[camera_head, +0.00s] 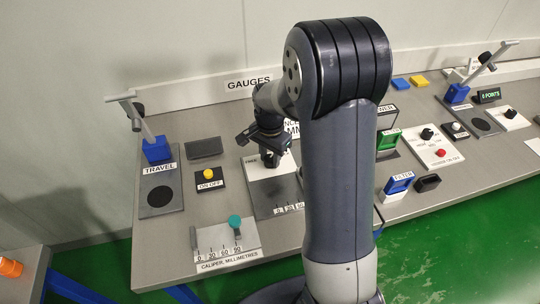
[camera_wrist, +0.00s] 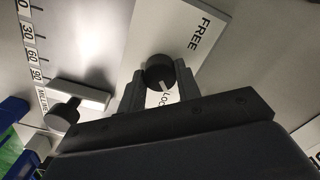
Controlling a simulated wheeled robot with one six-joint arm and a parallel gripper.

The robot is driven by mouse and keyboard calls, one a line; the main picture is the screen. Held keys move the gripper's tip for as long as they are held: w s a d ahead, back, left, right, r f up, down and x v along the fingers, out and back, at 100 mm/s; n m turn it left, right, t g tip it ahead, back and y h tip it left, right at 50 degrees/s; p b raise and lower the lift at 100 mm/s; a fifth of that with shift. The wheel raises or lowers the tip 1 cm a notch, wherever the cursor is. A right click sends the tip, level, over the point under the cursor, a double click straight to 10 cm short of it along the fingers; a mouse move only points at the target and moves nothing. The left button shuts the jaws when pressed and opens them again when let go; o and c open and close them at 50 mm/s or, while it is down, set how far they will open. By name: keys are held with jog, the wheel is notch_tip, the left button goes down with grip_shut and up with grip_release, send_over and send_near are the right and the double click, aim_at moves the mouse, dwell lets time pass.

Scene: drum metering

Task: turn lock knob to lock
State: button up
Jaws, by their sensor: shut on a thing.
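The lock knob (camera_wrist: 160,72) is a dark round knob on a white plate (camera_wrist: 205,18) marked FREE, with a second word starting LOC partly hidden by my gripper. A pale pointer mark on the knob faces the LOC side. My gripper (camera_wrist: 160,84) has one finger on each side of the knob and is shut on it. In the head view my gripper (camera_head: 268,152) is over the plate beside the FREE label (camera_head: 251,160), and the knob is mostly hidden behind it.
A dark slider knob (camera_wrist: 62,116) stands beside the scale in the wrist view. On the bench, the yellow ON OFF button (camera_head: 208,173) and the caliper's teal knob (camera_head: 235,221) are to the left.

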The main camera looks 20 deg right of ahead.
aim_at(270, 158)
jog(key=o, duration=1)
jog(key=shift+r, duration=0.15)
notch_tip(270, 158, up, 11)
jog(key=shift+f, duration=0.2)
notch_tip(270, 158, down, 11)
jog(key=shift+r, duration=0.1)
dwell(0.5)
